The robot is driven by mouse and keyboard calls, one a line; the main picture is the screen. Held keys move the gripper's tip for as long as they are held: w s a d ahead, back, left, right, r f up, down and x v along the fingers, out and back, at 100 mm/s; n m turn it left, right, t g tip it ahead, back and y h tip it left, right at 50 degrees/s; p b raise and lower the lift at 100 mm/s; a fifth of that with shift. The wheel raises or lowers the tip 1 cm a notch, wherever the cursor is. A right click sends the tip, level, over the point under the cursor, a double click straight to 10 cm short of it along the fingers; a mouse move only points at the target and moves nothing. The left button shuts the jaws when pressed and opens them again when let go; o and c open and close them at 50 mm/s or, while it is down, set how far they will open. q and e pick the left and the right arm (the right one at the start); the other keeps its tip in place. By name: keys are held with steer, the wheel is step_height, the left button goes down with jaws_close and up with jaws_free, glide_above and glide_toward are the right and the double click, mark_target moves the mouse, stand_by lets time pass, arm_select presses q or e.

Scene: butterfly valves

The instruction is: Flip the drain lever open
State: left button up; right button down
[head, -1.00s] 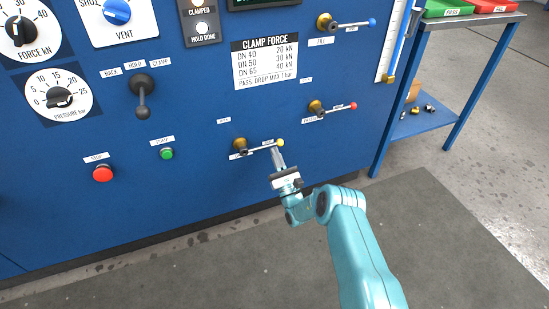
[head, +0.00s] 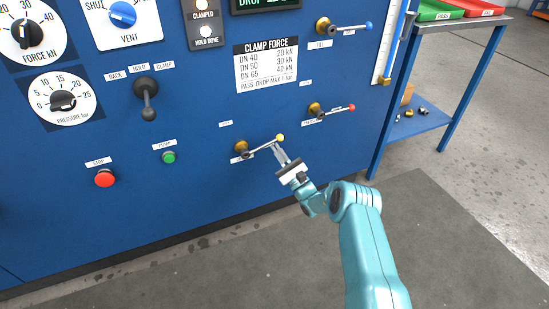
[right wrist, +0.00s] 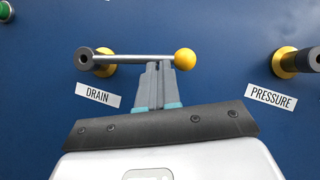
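The drain lever (head: 262,145) is a thin metal rod with a yellow ball end on a brass hub low on the blue panel. In the head view it points right and slightly up. It also shows in the right wrist view (right wrist: 135,57), above a DRAIN label. My right gripper (head: 280,150) is at the lever's ball end, just below it. In the right wrist view its fingers (right wrist: 158,68) are together, their tips at the underside of the rod beside the ball. They look in contact, not around the rod. My left gripper is not in view.
The pressure lever (head: 332,109) with a red ball sits up and right, and a blue-ball lever (head: 345,28) higher. A red stop button (head: 104,179), green button (head: 168,157) and black clamp lever (head: 147,98) are left. A blue-legged table (head: 425,122) stands right.

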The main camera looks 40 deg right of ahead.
mark_target(275, 139)
steer(key=r+n+y, duration=0.1)
steer(key=n, duration=0.1)
steer(key=r+n+g+y+p, duration=0.1)
steer(key=r+n, duration=0.1)
steer(key=a+r+n+y+p, duration=0.1)
steer(key=r+n, duration=0.1)
steer(key=shift+w+r+g+y, duration=0.15)
steer(key=shift+g+y, duration=0.25)
steer(key=w+a+r+n+g+y+p, duration=0.1)
steer(key=a+r+n+g, duration=0.3)
steer(key=n, duration=0.6)
steer(key=shift+w+a+r+g+p, duration=0.3)
steer(key=shift+a+g+p, duration=0.5)
steer(key=shift+a, duration=0.4)
